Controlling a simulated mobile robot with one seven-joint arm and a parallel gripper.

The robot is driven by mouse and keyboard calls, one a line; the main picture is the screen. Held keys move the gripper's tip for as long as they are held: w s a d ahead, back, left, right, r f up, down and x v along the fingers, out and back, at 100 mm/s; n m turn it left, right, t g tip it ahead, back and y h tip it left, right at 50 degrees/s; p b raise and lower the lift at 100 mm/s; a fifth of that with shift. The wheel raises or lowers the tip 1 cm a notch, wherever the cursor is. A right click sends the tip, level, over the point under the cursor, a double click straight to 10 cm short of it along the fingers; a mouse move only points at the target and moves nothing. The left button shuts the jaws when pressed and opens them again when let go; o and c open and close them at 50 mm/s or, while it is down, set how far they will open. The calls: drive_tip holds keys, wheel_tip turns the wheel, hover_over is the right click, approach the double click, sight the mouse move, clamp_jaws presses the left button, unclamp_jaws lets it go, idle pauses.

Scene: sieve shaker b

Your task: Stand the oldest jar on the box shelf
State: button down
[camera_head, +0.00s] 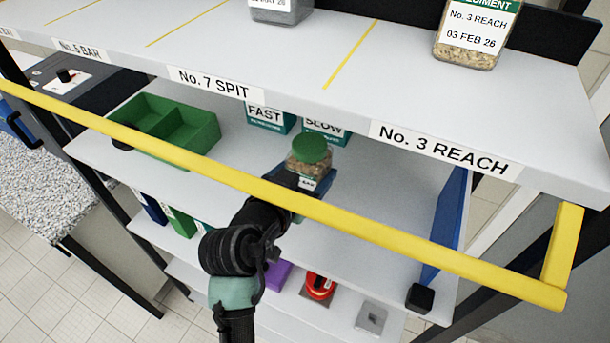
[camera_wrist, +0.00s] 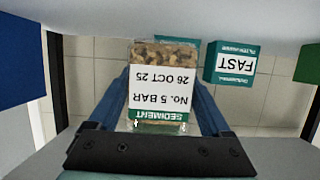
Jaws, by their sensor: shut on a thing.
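My gripper (camera_head: 306,183) is shut on a sediment jar (camera_head: 309,150) with a green lid and brown contents. In the wrist view, blue fingers stand on both sides of this jar (camera_wrist: 162,88); its inverted label reads No. 5 BAR, 26 OCT 25. The jar is inside the rack, over the middle shelf (camera_head: 375,190); I cannot tell whether it touches the shelf. The FAST box (camera_head: 265,115) and the SLOW box (camera_head: 325,128) stand behind it. A No. 3 REACH jar (camera_head: 468,38), dated 03 FEB 26, and another jar (camera_head: 281,12) with a cut-off label stand on the top shelf.
A yellow rail (camera_head: 385,226) crosses in front of the rack. A green divided bin (camera_head: 165,128) is at the shelf's left and a blue panel (camera_head: 446,222) at its right. The top shelf (camera_head: 330,100) overhangs. Shelf space right of the held jar is clear.

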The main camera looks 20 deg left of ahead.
sight(308, 185)
drive_tip(key=shift+f+p, duration=0.35)
drive_tip(key=shift+f, duration=1.45)
drive_tip(key=shift+f, duration=0.2)
unclamp_jaws()
drive_tip(key=shift+r, duration=0.15)
drive_tip(key=b+v, duration=0.3)
drive_tip(key=v, duration=0.8)
drive_tip(key=shift+s, duration=0.1)
drive_tip(key=shift+s+r+b, duration=0.1)
drive_tip(key=shift+s+b, duration=0.2)
drive_tip(key=shift+s, duration=0.1)
